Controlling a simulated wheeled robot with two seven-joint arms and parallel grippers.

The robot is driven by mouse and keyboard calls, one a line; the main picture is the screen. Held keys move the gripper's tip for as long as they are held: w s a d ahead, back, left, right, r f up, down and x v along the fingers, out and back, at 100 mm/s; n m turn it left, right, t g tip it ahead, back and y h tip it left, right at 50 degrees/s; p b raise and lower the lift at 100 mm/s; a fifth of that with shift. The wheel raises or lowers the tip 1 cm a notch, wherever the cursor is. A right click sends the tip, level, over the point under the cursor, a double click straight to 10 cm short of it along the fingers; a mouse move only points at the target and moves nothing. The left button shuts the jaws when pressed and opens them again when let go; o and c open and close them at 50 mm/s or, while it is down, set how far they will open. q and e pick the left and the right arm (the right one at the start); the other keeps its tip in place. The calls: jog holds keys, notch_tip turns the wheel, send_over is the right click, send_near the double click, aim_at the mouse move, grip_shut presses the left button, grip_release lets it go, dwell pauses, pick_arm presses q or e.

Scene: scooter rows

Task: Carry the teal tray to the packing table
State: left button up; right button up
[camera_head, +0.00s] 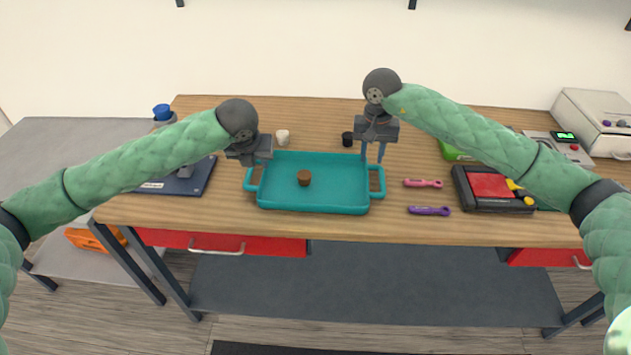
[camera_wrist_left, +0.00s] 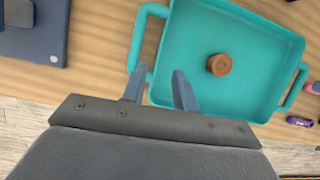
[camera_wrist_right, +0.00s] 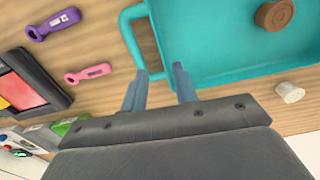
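The teal tray (camera_head: 313,209) lies on the wooden table, with a loop handle at each short end. A small round brown piece (camera_head: 304,177) sits inside it, left of centre. My left gripper (camera_wrist_left: 158,80) is open over the tray's left end, its fingers near the lower end of the left handle (camera_wrist_left: 137,45). My right gripper (camera_head: 372,158) is open, pointing down over the tray's right end. In the right wrist view its fingers are apart near one end of the right handle (camera_wrist_right: 128,32). I see neither gripper closed on a handle. No packing table is identifiable.
A pink tool (camera_head: 423,183) and a purple tool (camera_head: 429,210) lie right of the tray, before a black case with a red panel (camera_head: 490,186). A white cup (camera_head: 282,137) and black cup (camera_head: 347,139) stand behind. A dark blue device (camera_head: 190,182) is left.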

pick_arm(q)
jog(key=shift+m, duration=0.3)
pick_arm(e)
jog(key=shift+n, duration=0.3)
